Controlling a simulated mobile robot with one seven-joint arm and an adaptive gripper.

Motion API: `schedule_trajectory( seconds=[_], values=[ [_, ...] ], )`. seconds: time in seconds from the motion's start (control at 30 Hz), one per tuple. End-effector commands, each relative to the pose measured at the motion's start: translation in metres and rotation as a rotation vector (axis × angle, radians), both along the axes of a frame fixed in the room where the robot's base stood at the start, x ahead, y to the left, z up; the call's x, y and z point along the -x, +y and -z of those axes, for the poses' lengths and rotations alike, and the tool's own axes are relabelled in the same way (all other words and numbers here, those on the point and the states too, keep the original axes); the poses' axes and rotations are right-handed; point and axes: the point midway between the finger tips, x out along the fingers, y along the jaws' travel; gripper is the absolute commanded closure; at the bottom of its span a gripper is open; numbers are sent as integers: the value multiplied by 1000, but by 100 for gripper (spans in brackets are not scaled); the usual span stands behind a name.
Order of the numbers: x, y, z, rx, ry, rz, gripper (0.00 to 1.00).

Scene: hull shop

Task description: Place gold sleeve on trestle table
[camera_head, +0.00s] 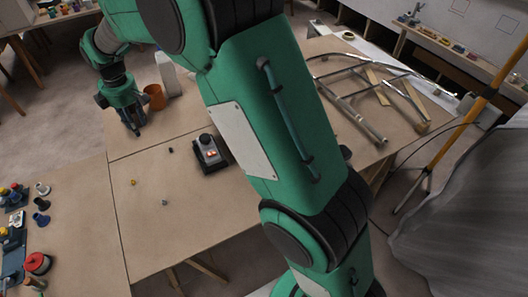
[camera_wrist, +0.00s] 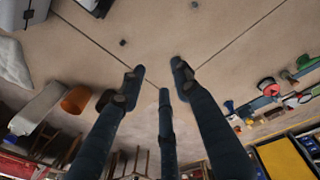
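The gold sleeve (camera_head: 133,182) is a tiny yellow-gold piece on the bare brown tabletop in the head view. A small silver piece (camera_head: 165,202) lies to its lower right and a small dark piece (camera_head: 171,150) to its upper right. My gripper (camera_head: 133,130) is above the table's far left part, beyond the gold sleeve and apart from it. In the wrist view my gripper's fingers (camera_wrist: 160,72) are spread with nothing between them. Two small pieces lie on the tabletop (camera_wrist: 165,30) there, but I cannot tell which is the gold sleeve.
An orange cup (camera_head: 154,97) stands beside my gripper, near a white block. A black device with red lights (camera_head: 207,153) stands mid-table. A metal tube frame (camera_head: 365,90) lies at the right. Colored parts and a red button (camera_head: 38,263) are at the lower left.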

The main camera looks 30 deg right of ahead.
Motion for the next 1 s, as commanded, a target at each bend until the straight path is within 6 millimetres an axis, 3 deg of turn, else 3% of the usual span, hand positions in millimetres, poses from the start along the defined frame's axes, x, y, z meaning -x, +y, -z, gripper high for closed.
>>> schedule_trajectory(
  seconds=[0.1,0.5,0.73,1.0],
  values=[
    [19,-27,-33,-18,-21,92,68],
    [97,-105,-112,-80,-78,398,68],
    [149,-145,-145,-122,-112,572,68],
    [215,-187,-169,-177,-149,774,68]
  ],
)
